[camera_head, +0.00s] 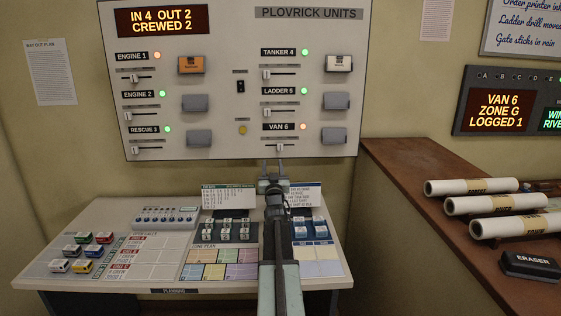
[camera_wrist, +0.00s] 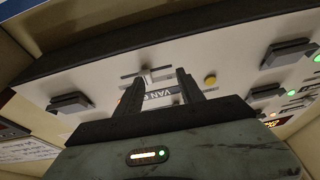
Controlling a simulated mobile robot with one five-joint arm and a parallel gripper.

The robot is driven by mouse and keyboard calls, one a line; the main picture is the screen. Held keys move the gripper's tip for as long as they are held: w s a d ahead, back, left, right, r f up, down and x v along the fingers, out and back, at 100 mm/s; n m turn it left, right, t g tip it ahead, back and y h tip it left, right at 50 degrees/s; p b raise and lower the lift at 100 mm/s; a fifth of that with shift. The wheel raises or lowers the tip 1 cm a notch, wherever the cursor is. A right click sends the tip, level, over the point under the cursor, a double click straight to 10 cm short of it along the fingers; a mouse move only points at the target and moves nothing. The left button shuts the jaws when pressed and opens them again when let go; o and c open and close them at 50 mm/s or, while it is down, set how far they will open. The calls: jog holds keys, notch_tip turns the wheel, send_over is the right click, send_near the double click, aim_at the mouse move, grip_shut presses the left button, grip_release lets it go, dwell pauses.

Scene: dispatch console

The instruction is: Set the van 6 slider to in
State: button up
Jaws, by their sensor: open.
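The VAN 6 slider (camera_head: 281,147) is at the bottom of the wall panel's right column, its knob near the middle of a short horizontal track. The VAN 6 label (camera_head: 279,127) is just above it, with an orange light beside it. My gripper (camera_head: 273,163) is open and empty, just below the slider in the head view. In the wrist view, the fingers of my gripper (camera_wrist: 159,76) stand apart, with the slider (camera_wrist: 147,74) and part of the VAN label (camera_wrist: 162,94) showing between them. I cannot tell whether a finger touches the knob.
A sloped desk (camera_head: 110,215) with small model vans lies below. A brown counter (camera_head: 400,185) with paper rolls is on the right.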

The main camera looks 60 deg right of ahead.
aim_at(280, 148)
jog(key=shift+h, duration=0.7)
jog(key=d+r+p, duration=0.1)
jog(key=d, duration=0.1)
jog(key=w+d+r+p, duration=0.1)
jog(key=d+r, duration=0.1)
jog(key=d, duration=0.1)
jog(key=d+r+p, duration=0.1)
jog(key=d, duration=0.1)
jog(key=shift+w+d+r, duration=0.2)
jog(key=shift+d+r, duration=0.1)
jog(key=shift+d, duration=0.05)
grip_shut()
jog(key=shift+f, duration=0.1)
dwell(0.4)
